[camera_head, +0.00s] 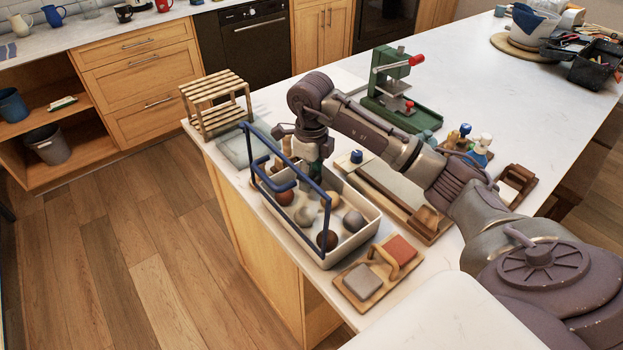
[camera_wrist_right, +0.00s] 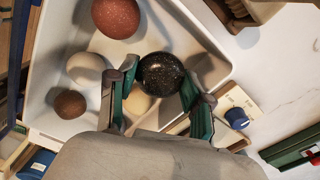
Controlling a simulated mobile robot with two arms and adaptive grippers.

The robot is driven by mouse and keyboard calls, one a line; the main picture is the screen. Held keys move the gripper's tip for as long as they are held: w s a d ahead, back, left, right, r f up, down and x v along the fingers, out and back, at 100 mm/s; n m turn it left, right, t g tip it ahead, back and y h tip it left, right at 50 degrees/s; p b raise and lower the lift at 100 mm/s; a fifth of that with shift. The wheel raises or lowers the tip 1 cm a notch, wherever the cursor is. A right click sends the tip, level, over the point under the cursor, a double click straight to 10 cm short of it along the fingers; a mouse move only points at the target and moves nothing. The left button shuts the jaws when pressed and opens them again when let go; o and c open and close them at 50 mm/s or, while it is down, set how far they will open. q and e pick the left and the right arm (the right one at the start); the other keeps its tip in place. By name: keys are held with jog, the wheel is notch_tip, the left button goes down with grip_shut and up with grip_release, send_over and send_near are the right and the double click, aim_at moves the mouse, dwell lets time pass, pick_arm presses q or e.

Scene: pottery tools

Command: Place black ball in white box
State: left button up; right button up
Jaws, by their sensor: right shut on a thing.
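The white box (camera_head: 345,250) with a blue handle (camera_head: 294,172) stands near the counter's left edge and holds several balls. In the right wrist view, the speckled black ball (camera_wrist_right: 160,73) sits between the two green-padded fingers of my right gripper (camera_wrist_right: 161,80), which is shut on it. In the head view my right gripper (camera_head: 314,158) is over the far end of the box, and the black ball is hidden there. I cannot tell whether the ball touches the box floor. My left gripper is not in view.
In the right wrist view a reddish ball (camera_wrist_right: 116,16), a pale ball (camera_wrist_right: 86,69) and a brown ball (camera_wrist_right: 70,104) lie in the box. A wooden rack (camera_head: 215,103), a green press (camera_head: 402,100) and sponges on a tray (camera_head: 352,299) stand around it.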

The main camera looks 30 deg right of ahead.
notch_tip(320, 180, down, 2)
jog(key=shift+f+p, duration=0.1)
jog(key=shift+p, duration=0.2)
jog(key=shift+f, duration=0.25)
jog(key=o, duration=0.9)
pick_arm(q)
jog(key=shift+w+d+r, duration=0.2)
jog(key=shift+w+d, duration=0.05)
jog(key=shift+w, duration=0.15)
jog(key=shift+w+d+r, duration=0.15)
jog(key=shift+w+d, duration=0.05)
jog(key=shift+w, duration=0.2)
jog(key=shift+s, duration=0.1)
